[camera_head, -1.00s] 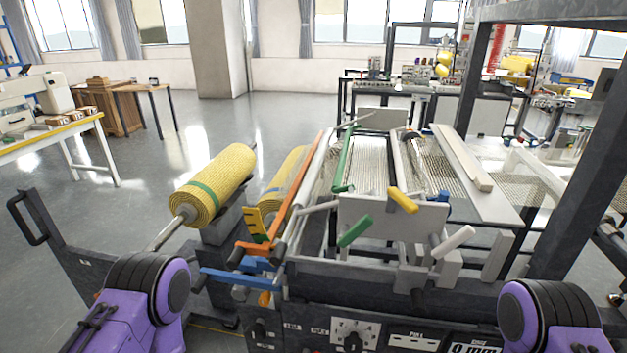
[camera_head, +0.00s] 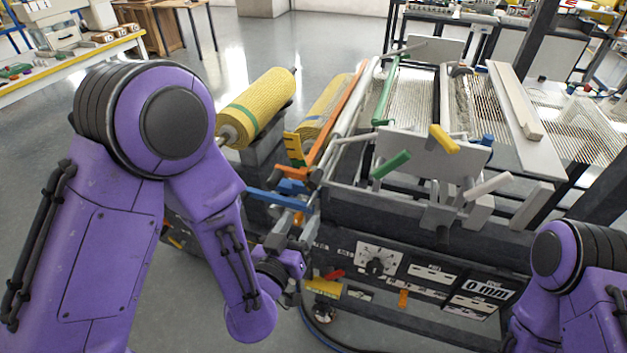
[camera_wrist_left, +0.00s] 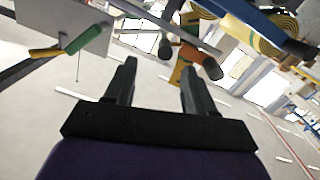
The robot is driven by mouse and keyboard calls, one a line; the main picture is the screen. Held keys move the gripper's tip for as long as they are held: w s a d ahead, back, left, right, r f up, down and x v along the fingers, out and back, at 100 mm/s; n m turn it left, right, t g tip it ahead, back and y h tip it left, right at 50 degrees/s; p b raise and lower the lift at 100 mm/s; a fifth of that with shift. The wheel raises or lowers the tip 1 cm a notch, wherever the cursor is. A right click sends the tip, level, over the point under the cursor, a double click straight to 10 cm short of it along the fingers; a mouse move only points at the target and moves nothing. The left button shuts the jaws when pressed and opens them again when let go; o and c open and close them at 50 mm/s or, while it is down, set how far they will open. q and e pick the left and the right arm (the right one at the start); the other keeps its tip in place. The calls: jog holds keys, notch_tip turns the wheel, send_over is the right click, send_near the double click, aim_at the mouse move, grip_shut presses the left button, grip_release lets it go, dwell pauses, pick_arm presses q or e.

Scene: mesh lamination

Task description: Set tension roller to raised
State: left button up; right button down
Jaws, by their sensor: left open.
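The machine carries several coloured levers and bars; no label shows which one is the tension roller's. In the head view an orange bar (camera_head: 337,118) slants up beside the yellow mesh roll (camera_head: 325,108), and a blue bar (camera_head: 275,199) sticks out to the left below it. A green handle (camera_head: 391,164) and a yellow handle (camera_head: 444,139) sit by the grey end plate (camera_head: 416,155). My left gripper (camera_head: 290,230) is low at the machine's front left, below the blue bar. In the wrist view it (camera_wrist_left: 158,80) is open and empty, with an orange part (camera_wrist_left: 181,70) beyond its fingers.
A second yellow roll (camera_head: 258,105) stands at the left on its shaft. A white-handled lever (camera_head: 488,186) juts out at the right.

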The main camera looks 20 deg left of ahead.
aim_at(312, 186)
pick_arm(q)
jog(key=shift+t+y, duration=0.3)
jog(key=shift+t, duration=0.1)
jog(key=w+b, duration=0.1)
jog(key=w, duration=0.5)
jog(key=w+b, duration=0.1)
jog(key=w, duration=0.3)
jog(key=shift+a+r+b, duration=0.2)
jog(key=shift+r+b, duration=0.15)
jog(key=shift+r, duration=0.05)
jog(key=shift+w+d, duration=0.1)
jog(key=shift+w, duration=0.35)
jog(key=shift+f, duration=0.1)
